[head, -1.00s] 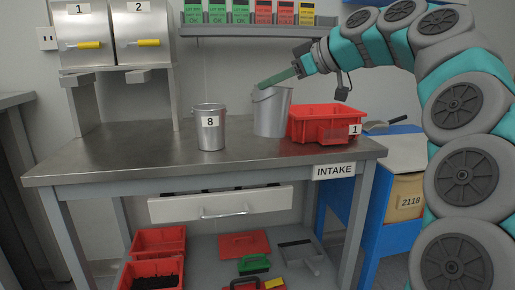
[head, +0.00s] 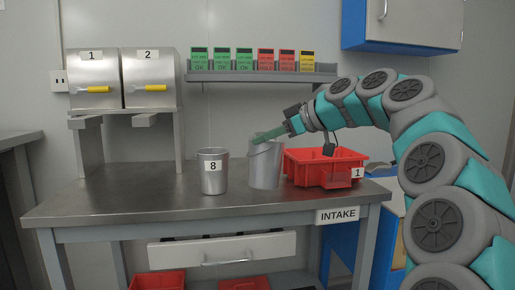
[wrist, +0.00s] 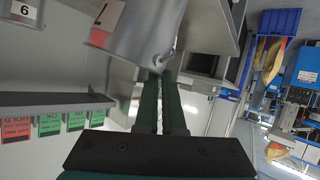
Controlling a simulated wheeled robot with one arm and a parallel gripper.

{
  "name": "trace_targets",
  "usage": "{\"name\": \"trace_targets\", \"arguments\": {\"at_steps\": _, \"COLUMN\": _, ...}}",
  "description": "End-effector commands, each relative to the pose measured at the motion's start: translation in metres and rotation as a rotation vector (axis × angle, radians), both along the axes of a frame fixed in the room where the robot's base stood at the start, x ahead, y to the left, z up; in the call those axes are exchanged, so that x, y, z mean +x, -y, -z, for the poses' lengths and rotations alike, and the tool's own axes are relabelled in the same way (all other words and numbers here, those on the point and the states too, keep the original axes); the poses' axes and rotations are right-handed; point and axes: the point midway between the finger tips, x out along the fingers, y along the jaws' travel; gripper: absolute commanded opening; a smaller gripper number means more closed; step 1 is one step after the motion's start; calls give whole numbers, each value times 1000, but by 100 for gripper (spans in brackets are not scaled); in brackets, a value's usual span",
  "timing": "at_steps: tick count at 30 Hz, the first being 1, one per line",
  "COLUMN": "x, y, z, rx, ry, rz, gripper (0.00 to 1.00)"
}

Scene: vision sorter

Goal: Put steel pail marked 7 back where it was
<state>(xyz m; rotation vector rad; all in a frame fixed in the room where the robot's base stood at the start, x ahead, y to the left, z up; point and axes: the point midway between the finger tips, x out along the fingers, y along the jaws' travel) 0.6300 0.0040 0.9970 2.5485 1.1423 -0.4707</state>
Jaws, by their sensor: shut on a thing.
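A grey steel pail (head: 264,166) leans slightly over the intake table in the head view, between another pail and a red tray. My gripper (head: 256,138) is shut on its upper rim or handle from above. I cannot tell whether its base touches the table. No number is readable on it in the head view. The wrist view shows the pail (wrist: 148,35) beyond my closed fingers (wrist: 160,80). A second steel pail marked 8 (head: 213,182) stands upright on the table to its left.
The red tray marked 1 (head: 299,177) stands close on the right of the held pail. Steel boxes marked 1 (head: 95,69) and 2 (head: 148,67) stand on a raised stand at left. A card shelf (head: 230,77) hangs behind. The table's front left (head: 120,204) is clear.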

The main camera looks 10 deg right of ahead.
Motion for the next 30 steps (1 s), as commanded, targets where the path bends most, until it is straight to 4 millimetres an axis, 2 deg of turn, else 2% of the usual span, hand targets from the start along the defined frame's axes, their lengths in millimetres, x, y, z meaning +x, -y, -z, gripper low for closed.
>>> {"name": "trace_targets", "arguments": {"at_steps": 6, "x": 32, "y": 0, "z": 2, "rx": 0, "ry": 1, "rz": 2, "gripper": 0}}
{"name": "trace_targets", "arguments": {"at_steps": 15, "x": 67, "y": 0, "z": 4, "rx": -1, "ry": 1, "rz": 1, "gripper": 0}}
{"name": "trace_targets", "arguments": {"at_steps": 22, "x": 82, "y": 0, "z": 7, "rx": 0, "ry": 2, "rz": 0, "gripper": 0}}
{"name": "trace_targets", "arguments": {"at_steps": 30, "x": 82, "y": -1, "z": 15, "rx": 2, "ry": 0, "rz": -2, "gripper": 0}}
